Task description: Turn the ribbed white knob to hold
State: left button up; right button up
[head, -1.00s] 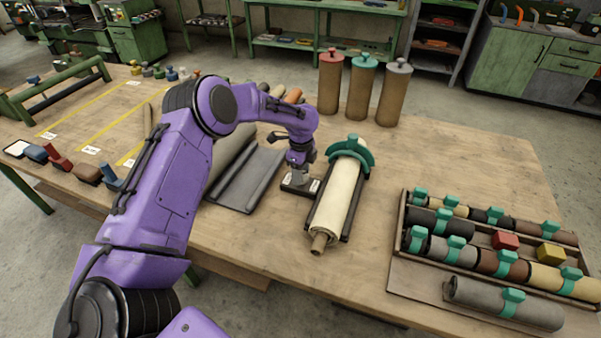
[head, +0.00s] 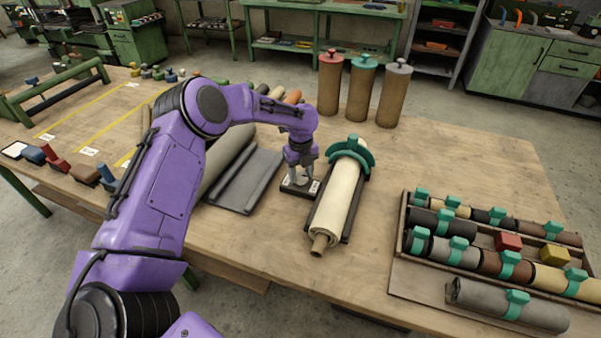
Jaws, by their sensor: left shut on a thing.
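A small dark base plate (head: 293,190) with pale labels sits on the table, just left of the cream roll's cradle. My left gripper (head: 300,176) points down over this plate and is shut on the white knob, which is mostly hidden between and behind the fingers. I cannot make out the knob's ribs or which label it points to. My right gripper is not in view.
A cream roll (head: 338,195) with a green clamp lies in a dark cradle right beside the plate. A tray of rolls (head: 398,245) stands at the right. Three capped cylinders (head: 361,92) stand behind. The table's front middle is clear.

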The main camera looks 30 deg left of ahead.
aim_at(301, 175)
pick_arm(q)
jog(key=shift+s+d+f, duration=0.15)
jog(key=shift+s+f, duration=0.05)
jog(key=shift+f, duration=0.15)
jog(key=o, duration=1)
jog(key=shift+o, duration=0.2)
jog(key=shift+w+r, duration=0.1)
jog(key=shift+w, duration=0.05)
jog(key=shift+r, duration=0.1)
notch_tip(301, 175, up, 10)
jog(key=b, duration=0.1)
jog(key=shift+r+b, duration=0.15)
jog(key=shift+b, duration=0.25)
